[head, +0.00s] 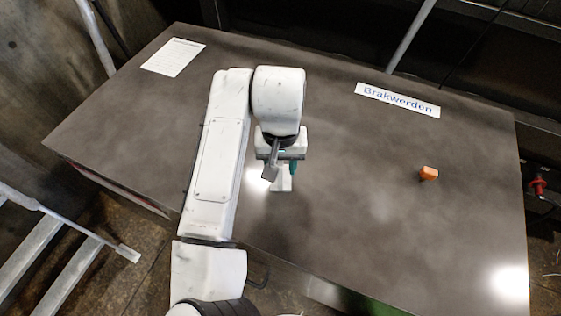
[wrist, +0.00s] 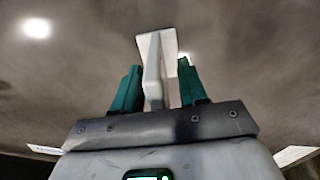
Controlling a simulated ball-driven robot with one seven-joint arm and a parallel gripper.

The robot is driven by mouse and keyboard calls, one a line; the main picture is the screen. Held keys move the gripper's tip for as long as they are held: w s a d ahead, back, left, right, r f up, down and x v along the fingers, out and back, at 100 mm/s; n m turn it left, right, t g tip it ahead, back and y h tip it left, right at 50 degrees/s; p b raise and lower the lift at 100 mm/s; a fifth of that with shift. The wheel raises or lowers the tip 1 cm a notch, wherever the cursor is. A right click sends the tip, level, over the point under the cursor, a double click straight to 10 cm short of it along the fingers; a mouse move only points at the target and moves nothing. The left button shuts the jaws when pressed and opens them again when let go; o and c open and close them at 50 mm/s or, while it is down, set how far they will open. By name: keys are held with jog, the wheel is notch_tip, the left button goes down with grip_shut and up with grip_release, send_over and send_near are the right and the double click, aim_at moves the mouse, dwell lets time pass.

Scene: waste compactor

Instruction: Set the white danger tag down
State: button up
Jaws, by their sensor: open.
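The white danger tag (head: 281,184) is at the gripper end in the head view, low over or on the dark tabletop; I cannot tell whether it touches. In the wrist view the tag (wrist: 169,42) stands up between the fingers, its narrow part between them and its wider end beyond the tips. My gripper (head: 281,166) points down at the table. In the wrist view its teal fingers (wrist: 158,65) are apart, with gaps visible beside the tag. Any writing on the tag is not visible.
The dark table (head: 350,200) has wide clear room around the gripper. An orange block (head: 428,173) lies to the right. A "Brakwerden" label (head: 397,100) lies at the back right, and a printed sheet (head: 173,57) at the back left. A red-handled fitting (head: 538,186) is beyond the right edge.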

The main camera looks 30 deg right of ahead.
notch_tip(320, 180, up, 12)
jog(key=shift+r, duration=0.2)
dwell(0.4)
dwell(1.3)
